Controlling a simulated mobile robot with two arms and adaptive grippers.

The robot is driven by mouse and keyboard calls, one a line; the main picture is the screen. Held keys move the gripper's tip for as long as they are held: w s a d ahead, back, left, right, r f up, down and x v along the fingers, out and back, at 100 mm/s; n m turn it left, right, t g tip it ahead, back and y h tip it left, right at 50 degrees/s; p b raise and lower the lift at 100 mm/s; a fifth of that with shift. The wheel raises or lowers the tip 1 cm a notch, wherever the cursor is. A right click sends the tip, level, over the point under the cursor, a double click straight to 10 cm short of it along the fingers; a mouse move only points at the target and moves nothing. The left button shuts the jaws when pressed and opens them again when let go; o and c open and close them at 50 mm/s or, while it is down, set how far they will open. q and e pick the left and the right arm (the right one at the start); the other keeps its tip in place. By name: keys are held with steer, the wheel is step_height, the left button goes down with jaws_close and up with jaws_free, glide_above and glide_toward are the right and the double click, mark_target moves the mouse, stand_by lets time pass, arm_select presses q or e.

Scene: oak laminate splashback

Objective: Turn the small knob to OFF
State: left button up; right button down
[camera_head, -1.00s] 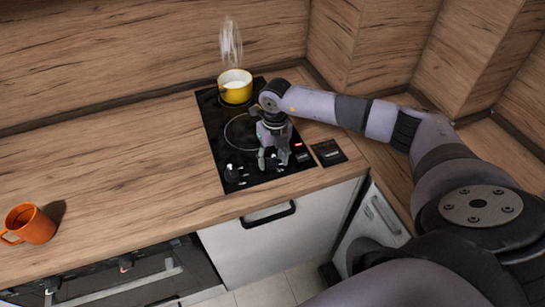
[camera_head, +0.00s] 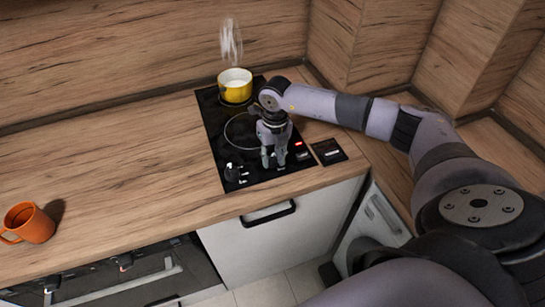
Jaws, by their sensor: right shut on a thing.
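My right gripper (camera_head: 273,162) points down over the front of the black cooktop (camera_head: 205,112). Its fingers are shut on a knob at the cooktop's front. That knob is mostly hidden by the fingers, so its pointer and setting cannot be read. Another dark knob (camera_head: 235,172) with pale marks stands left of the gripper, untouched. A red light (camera_head: 298,144) glows on the cooktop to the right of the gripper. My left gripper is not in view.
A yellow pot (camera_head: 236,94) with white contents steams on the rear burner, behind my right gripper. A dark square panel (camera_head: 329,151) lies right of the cooktop. An orange mug (camera_head: 30,224) stands at far left. The counter between is clear.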

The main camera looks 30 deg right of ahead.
steer(key=shift+f+n+b, duration=0.15)
steer(key=shift+n+b, duration=0.75)
steer(key=shift+n, duration=0.1)
steer(key=n+b, duration=0.3)
steer(key=shift+w+d, duration=0.1)
steer(key=n+b, duration=0.2)
steer(key=n, duration=0.1)
steer(key=shift+n+b, duration=0.3)
steer(key=shift+n, duration=0.1)
steer(key=shift+r+n+b, duration=0.2)
steer(key=shift+n+b, duration=0.1)
steer(key=shift+n, duration=0.1)
steer(key=c, duration=1.3)
jaws_free()
